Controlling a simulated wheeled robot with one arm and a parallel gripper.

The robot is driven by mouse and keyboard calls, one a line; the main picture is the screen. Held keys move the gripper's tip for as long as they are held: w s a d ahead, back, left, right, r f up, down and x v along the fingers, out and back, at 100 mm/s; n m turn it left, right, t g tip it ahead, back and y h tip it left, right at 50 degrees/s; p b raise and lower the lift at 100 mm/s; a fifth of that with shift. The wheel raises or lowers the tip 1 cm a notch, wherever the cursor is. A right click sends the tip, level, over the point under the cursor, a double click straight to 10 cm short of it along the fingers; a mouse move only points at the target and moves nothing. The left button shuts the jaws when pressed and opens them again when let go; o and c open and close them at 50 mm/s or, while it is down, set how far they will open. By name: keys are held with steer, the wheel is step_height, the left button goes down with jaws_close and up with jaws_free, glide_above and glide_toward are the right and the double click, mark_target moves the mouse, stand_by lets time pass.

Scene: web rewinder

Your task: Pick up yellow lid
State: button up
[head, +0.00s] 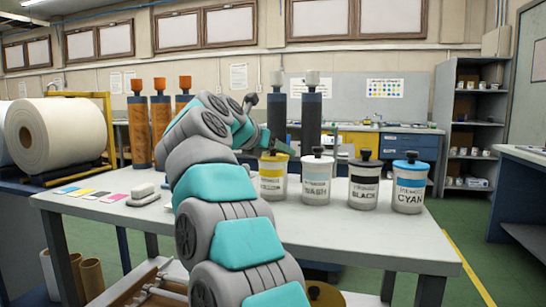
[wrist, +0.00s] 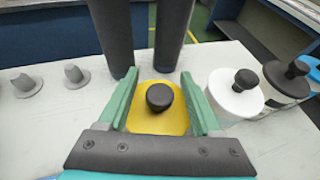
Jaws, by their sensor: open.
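The yellow lid (head: 280,157) sits on a white jar (head: 272,183) on the table, partly behind my arm. In the wrist view the yellow lid (wrist: 150,127) is round with a black knob (wrist: 159,97) on top. My gripper (wrist: 160,82) is open, with one green finger on each side of the lid and knob. A gap shows between the knob and both fingers. I cannot tell whether the fingers touch the lid's rim. In the head view my gripper (head: 266,142) is above the jar and mostly hidden by my arm.
The jar with a white lid (head: 317,178) stands close on the right, then the black-lidded (head: 364,182) and cyan-lidded (head: 409,186) jars. Two dark cylinders (wrist: 172,20) stand just behind the yellow lid. Small grey pegs (wrist: 75,74) are to the left. The table (head: 330,228) front is clear.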

steer(key=shift+w+d+f, duration=0.2)
steer(key=shift+w+d, duration=0.1)
steer(key=shift+w, duration=0.15)
steer(key=shift+c, duration=0.3)
jaws_close()
steer(key=shift+f, duration=0.1)
